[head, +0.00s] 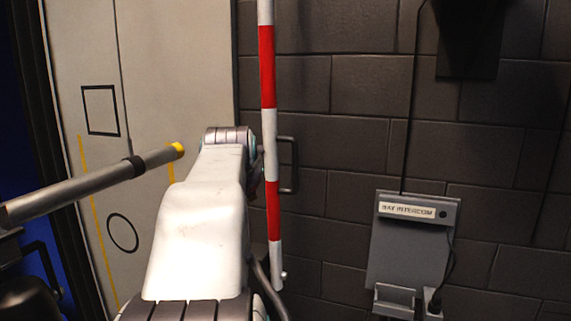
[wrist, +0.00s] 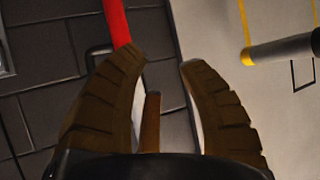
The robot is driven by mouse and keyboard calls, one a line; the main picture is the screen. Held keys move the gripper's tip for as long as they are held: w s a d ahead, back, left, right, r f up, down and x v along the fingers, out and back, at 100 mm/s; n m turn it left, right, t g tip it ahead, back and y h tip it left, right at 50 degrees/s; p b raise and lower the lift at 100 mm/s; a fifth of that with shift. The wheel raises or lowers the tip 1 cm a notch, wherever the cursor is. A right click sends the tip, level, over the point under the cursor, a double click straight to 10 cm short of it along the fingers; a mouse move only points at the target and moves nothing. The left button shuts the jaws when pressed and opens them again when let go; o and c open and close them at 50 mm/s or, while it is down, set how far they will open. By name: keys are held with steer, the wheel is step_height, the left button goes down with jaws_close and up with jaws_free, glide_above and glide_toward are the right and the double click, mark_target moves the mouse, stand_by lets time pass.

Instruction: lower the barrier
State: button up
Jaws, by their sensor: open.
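The barrier pole (head: 268,130), striped red and white, stands nearly upright in the head view, its top out of frame and its lower end just right of my arm. In the wrist view a red part of the pole (wrist: 117,22) passes behind the tip of the left finger. My gripper (wrist: 165,58) is open, with a gap between its two dark ridged fingers. The pole is not between the fingertips in that picture; whether a finger touches it I cannot tell. In the head view my own arm hides the gripper.
A grey bar with a yellow tip (head: 100,185) juts in from the left; it also shows in the wrist view (wrist: 280,48). A black handle (head: 294,165) is right of the pole. A grey bay intercom panel (head: 408,250) is on the dark block wall (head: 350,90).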

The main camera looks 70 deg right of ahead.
mark_target(297, 159)
steer(key=s+d+r+m+g+h, duration=0.2)
steer(key=s+d+r+h, duration=0.15)
steer(key=s+d, duration=0.5)
steer(key=d, duration=0.2)
steer(key=d+f+y, duration=0.1)
steer(key=shift+w+d+m+p, duration=0.15)
steer(key=shift+d+m+p, duration=0.15)
steer(key=shift+p, duration=0.1)
steer(key=shift+x, duration=0.95)
jaws_close()
